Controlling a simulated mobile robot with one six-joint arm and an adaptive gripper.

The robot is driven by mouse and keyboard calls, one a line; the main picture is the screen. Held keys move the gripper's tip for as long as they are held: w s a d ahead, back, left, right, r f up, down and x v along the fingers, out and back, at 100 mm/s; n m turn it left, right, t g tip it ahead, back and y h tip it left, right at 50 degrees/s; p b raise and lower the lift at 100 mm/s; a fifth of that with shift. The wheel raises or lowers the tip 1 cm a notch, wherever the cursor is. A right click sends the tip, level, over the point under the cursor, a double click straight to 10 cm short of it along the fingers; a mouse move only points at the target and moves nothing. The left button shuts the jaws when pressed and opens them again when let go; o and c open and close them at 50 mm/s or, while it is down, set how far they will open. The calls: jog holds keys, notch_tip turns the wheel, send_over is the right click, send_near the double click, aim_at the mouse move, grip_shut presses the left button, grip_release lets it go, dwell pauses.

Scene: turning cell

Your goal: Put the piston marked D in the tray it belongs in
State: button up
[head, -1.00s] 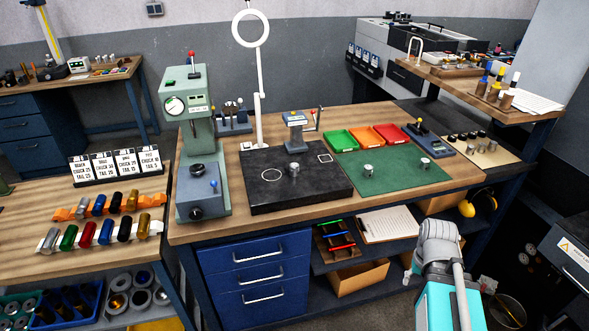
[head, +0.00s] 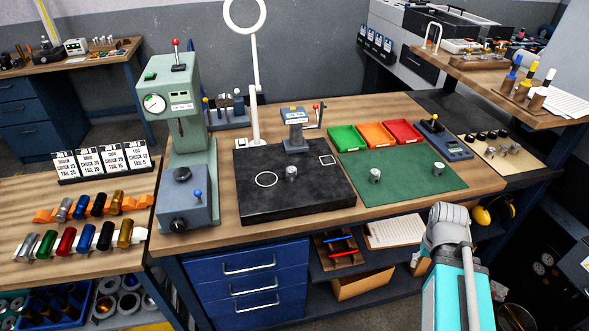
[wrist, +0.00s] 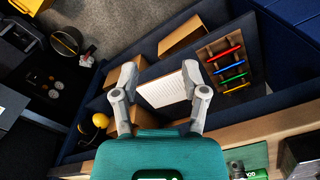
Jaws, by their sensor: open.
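Three small metal pistons show in the head view. One piston (head: 291,173) stands on the black plate (head: 320,203), beside a white circle and a white square. Two more, one at the left (head: 375,175) and one at the right (head: 438,168), stand on the green mat (head: 408,190). No letter is readable on any of them. Behind the mat lie a green tray (head: 347,139), an orange tray (head: 376,134) and a red tray (head: 403,131), seemingly empty. In the wrist view my gripper (wrist: 160,78) is open and empty, fingers spread above the bench's lower shelf area.
A green press (head: 184,130) stands left of the black plate. A gauge stand (head: 295,130) and a ring lamp (head: 254,85) are behind it. A control box (head: 440,143) sits right of the trays. A clipboard (head: 393,233) lies on the shelf below.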

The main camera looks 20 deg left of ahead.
jog(key=shift+w, duration=0.15)
jog(key=o, duration=0.4)
jog(key=shift+w+a+r, duration=0.1)
jog(key=shift+w+r, duration=0.05)
jog(key=shift+o, duration=0.4)
jog(key=w+a+r+n+p, duration=0.4)
jog(key=w+a+r+p, duration=0.2)
jog(key=w+a+p, duration=0.1)
jog(key=w+a, duration=0.1)
jog(key=a, duration=0.1)
jog(key=shift+a+r+n, duration=0.3)
jog(key=shift+a+n, duration=0.05)
jog(key=shift+n, duration=0.05)
notch_tip(320, 180, up, 14)
jog(key=n+p, duration=1.2)
jog(key=p, duration=0.2)
send_over(291, 170)
jog(key=shift+a+f, duration=0.1)
jog(key=shift+f, duration=0.05)
jog(key=shift+f+b, duration=0.15)
jog(key=shift+b, duration=0.2)
notch_tip(291, 170, down, 8)
jog(key=b, duration=0.8)
jog(key=shift+f, duration=0.15)
